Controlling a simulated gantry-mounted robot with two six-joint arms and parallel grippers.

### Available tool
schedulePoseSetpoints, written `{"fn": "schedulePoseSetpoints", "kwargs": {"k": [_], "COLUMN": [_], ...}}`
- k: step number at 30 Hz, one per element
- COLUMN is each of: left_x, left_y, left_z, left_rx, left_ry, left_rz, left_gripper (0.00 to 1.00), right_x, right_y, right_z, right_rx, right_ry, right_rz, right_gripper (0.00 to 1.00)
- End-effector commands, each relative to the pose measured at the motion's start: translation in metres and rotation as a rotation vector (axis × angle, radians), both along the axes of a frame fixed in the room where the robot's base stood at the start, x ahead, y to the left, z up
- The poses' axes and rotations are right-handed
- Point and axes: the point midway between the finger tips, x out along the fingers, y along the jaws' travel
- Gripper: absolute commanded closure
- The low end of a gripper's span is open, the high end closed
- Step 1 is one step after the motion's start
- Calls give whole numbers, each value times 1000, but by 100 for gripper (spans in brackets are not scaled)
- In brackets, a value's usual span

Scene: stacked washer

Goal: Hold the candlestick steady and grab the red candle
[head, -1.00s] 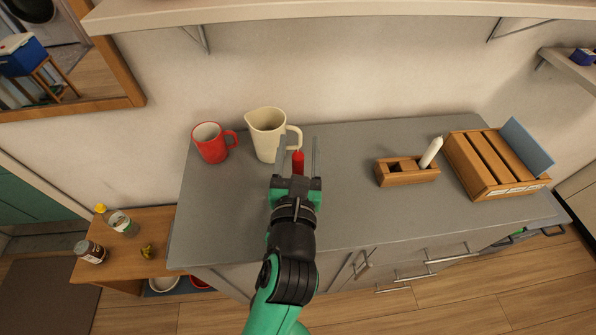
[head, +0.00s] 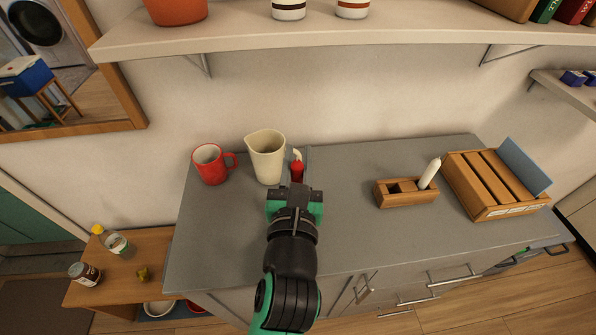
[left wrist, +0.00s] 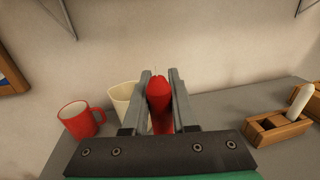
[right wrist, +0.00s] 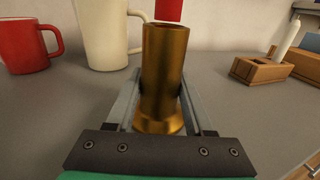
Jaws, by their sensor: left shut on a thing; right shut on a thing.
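The red candle (head: 297,171) stands upright beside the cream pitcher in the head view. My left gripper (head: 297,180) is shut on it; in the left wrist view the candle (left wrist: 160,102) sits between the two fingers. The brass candlestick (right wrist: 164,75) stands upright on the grey counter in the right wrist view. My right gripper (right wrist: 163,98) is shut on its body. My left arm hides the candlestick in the head view.
The cream pitcher (head: 266,158) and red mug (head: 210,164) stand just left of the candle. A wooden holder (head: 405,192) with a white candle (head: 430,173) and a wooden crate (head: 487,190) are at right. A shelf (head: 300,30) overhangs the counter (head: 345,225).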

Motion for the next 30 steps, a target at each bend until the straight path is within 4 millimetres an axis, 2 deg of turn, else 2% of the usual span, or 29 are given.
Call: {"fn": "schedulePoseSetpoints", "kwargs": {"k": [1,3,7,11,17,18,24,30], "left_x": [0,0,0,0,0,0,0,0], "left_y": [0,0,0,0,0,0,0,0], "left_z": [15,31,54,64,65,65,65,65], "left_rx": [-3,-3,-2,0,1,1,1,1], "left_ry": [-7,-6,-4,-1,1,1,0,0], "left_rz": [0,-1,-1,-1,-1,-1,-1,-1], "left_gripper": [100,100,100,100,100,100,100,100], "right_x": [0,0,0,0,0,0,0,0], "right_y": [0,0,0,0,0,0,0,0], "right_z": [0,-1,-1,-1,-1,-1,0,0], "right_rx": [0,0,0,0,0,0,0,0], "right_ry": [1,1,1,1,1,1,1,0], "right_rz": [0,0,0,0,0,0,0,0], "right_gripper": [100,100,100,100,100,45,12,12]}}
